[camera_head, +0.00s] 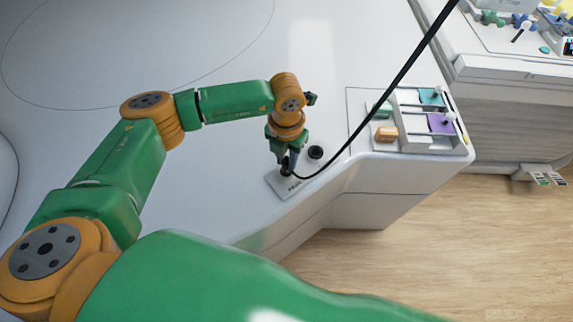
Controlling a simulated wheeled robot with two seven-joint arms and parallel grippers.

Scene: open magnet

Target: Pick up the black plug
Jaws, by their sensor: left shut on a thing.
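The black plug (287,171) is at the end of a black cable, low over a small light plate (283,187) on the white surface. My left gripper (286,164) points down and is shut on the plug; its fingers partly cover it. I cannot tell whether the plug touches the plate. My right gripper is not in view.
The black cable (385,92) runs from the plug up to the top right. A round black socket-like piece (315,152) is just right of the gripper. A tray (398,146) with green, orange, teal and purple pieces stands at the surface's right end. The surface's front edge is close to the plate.

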